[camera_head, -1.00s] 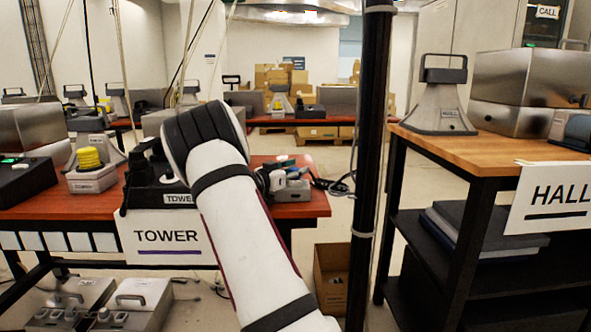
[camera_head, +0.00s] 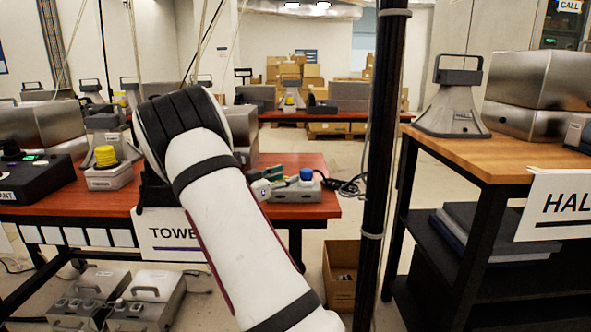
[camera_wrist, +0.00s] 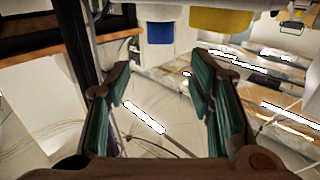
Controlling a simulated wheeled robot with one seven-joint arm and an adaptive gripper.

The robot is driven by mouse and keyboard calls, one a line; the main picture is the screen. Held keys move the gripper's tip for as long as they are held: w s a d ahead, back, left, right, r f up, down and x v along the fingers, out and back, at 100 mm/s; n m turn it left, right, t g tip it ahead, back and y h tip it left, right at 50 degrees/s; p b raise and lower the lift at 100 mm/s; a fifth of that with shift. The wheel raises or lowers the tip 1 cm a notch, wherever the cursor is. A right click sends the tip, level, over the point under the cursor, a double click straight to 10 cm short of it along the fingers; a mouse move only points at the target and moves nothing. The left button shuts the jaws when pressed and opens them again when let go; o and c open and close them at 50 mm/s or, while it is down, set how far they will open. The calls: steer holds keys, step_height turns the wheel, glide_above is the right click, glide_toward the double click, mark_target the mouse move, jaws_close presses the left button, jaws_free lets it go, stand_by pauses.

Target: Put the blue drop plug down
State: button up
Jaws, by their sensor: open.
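The blue drop plug (camera_head: 306,174) shows as a small blue cap on top of a low grey box (camera_head: 296,194), near the right end of the red-brown table. A blue piece that looks like the same plug (camera_wrist: 160,33) shows near the top of the wrist view, which appears upside down. My gripper (camera_wrist: 161,82) is open, with its green pads apart and nothing between them. In the head view its green pads (camera_head: 274,173) show just left of the plug, apart from it. My arm hides part of the table.
A yellow stacked button (camera_head: 105,156) stands on a grey box at left. A dark post (camera_head: 382,170) rises right of the red-brown table (camera_head: 322,208). The wooden table (camera_head: 460,150) at right holds a grey stand (camera_head: 453,100) and metal case. A carton (camera_head: 340,262) sits on the floor.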

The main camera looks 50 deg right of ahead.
steer(key=shift+a, duration=0.9)
steer(key=shift+w, duration=0.15)
